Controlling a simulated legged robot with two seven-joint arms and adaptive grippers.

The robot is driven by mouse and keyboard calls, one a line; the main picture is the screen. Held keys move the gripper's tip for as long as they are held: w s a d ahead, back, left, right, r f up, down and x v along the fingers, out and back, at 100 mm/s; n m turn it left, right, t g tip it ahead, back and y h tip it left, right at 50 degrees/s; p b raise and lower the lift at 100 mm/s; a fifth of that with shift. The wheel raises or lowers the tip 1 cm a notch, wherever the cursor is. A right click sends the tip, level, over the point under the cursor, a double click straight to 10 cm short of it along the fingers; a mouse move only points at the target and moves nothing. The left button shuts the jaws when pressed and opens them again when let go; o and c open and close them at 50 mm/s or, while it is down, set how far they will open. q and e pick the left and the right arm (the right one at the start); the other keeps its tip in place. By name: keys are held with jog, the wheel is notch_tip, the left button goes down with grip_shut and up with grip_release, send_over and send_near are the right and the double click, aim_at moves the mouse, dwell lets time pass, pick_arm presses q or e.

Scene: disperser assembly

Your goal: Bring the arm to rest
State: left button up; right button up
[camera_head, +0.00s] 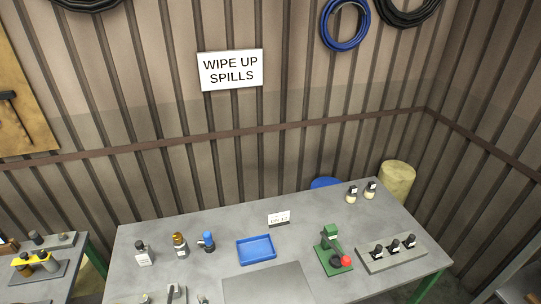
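Neither of my arms can be made out in the head view, and both grippers are out of the picture. The grey worktable (330,215) stands in front of me. On it are a blue tray (257,250), which looks empty, and a green press-like device (333,252) with a red knob (346,261). A grey rack (378,266) at the right holds several dark-capped bottles. At the left stand a white-labelled bottle (143,254), a brown-topped bottle (181,246) and a blue-topped bottle (208,242).
Two dark-capped bottles (370,190) stand at the far right corner. A small sign (279,219) stands at the back middle. A grey plate (268,285) lies at the front. Small items at the front left edge are cut off. Another table (60,288) stands at the left.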

pick_arm(q)
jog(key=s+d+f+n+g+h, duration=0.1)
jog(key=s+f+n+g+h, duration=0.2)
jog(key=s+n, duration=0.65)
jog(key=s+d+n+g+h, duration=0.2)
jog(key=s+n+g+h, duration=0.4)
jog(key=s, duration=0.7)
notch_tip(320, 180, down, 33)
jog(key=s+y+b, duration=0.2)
jog(key=b, duration=0.4)
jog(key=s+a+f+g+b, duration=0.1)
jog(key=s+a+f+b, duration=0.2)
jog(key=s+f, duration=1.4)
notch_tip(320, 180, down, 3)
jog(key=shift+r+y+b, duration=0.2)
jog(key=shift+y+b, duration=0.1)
jog(key=shift+b, duration=0.2)
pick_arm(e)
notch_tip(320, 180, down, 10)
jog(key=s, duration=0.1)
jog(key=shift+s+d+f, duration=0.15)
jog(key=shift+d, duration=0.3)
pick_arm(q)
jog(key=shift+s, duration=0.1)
